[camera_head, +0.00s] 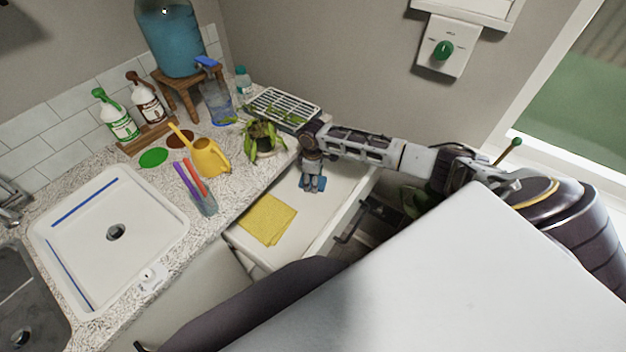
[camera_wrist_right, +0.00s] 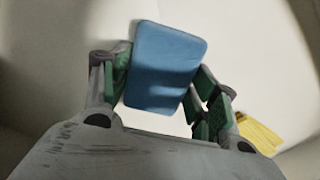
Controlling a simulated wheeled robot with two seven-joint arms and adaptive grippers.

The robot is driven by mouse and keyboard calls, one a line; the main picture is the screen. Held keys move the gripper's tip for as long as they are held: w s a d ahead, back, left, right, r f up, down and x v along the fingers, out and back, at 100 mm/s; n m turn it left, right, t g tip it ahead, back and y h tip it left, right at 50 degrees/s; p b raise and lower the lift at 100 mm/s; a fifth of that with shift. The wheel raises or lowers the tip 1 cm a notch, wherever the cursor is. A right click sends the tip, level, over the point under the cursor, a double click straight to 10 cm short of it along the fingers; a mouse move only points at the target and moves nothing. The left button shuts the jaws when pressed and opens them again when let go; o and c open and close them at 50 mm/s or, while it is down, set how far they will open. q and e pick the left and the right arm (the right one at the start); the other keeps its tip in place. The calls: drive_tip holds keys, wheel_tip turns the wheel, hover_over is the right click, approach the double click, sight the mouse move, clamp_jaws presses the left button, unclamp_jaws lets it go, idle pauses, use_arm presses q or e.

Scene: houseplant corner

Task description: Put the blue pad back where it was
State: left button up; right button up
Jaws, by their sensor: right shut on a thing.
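The blue pad (camera_wrist_right: 165,62) is between the fingers of my right gripper (camera_wrist_right: 162,98) in the right wrist view. In the head view my right gripper (camera_head: 313,184) points down inside the open white drawer (camera_head: 340,190). Only small edges of the blue pad (camera_head: 322,184) show around its fingertips. I cannot tell whether the pad touches the drawer floor. A yellow cloth (camera_head: 268,220) lies flat in the drawer, nearer the front left, apart from the pad. It also shows at the right of the wrist view (camera_wrist_right: 258,134). My left gripper is not in view.
Above the drawer, the counter holds a drooping plant (camera_head: 264,138), a vented tray (camera_head: 284,106), a yellow watering can (camera_head: 208,157) and a cup of markers (camera_head: 203,199). A white sink tray (camera_head: 150,215) is at left.

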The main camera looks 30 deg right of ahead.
idle(0.3)
drive_tip(key=o, duration=1.1)
drive_tip(key=shift+c, duration=0.2)
drive_tip(key=shift+r, duration=0.1)
wheel_tip(320, 180, up, 12)
idle(0.4)
